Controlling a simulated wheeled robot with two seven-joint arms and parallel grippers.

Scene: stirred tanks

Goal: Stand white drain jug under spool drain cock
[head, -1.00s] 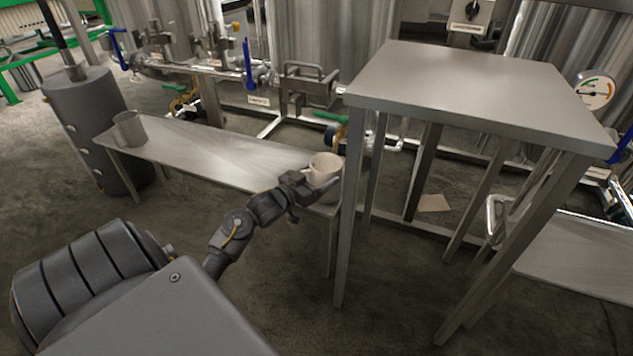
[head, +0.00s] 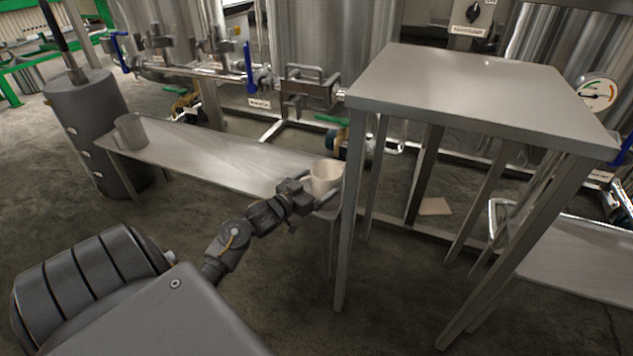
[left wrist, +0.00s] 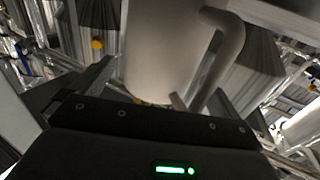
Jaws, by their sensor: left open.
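The white jug (head: 326,176) is upright at the right end of the low steel bench (head: 215,160), close to the tall table's leg. My left gripper (head: 318,190) is at the jug's near side, open, its fingers low around it. In the left wrist view the jug (left wrist: 162,50) fills the top middle, with its handle (left wrist: 232,45) at the right. Whether the fingers touch it, I cannot tell. Its base is hidden by the gripper. Several valves sit on the pipework behind; I cannot tell which is the spool drain cock. My right gripper is not in view.
A tall steel table (head: 470,85) stands right of the jug. A grey metal jug (head: 131,131) is at the bench's left end. Behind are steel tanks (head: 325,45), a blue-handled valve (head: 249,68) and a green handle (head: 333,119). The bench's middle is clear.

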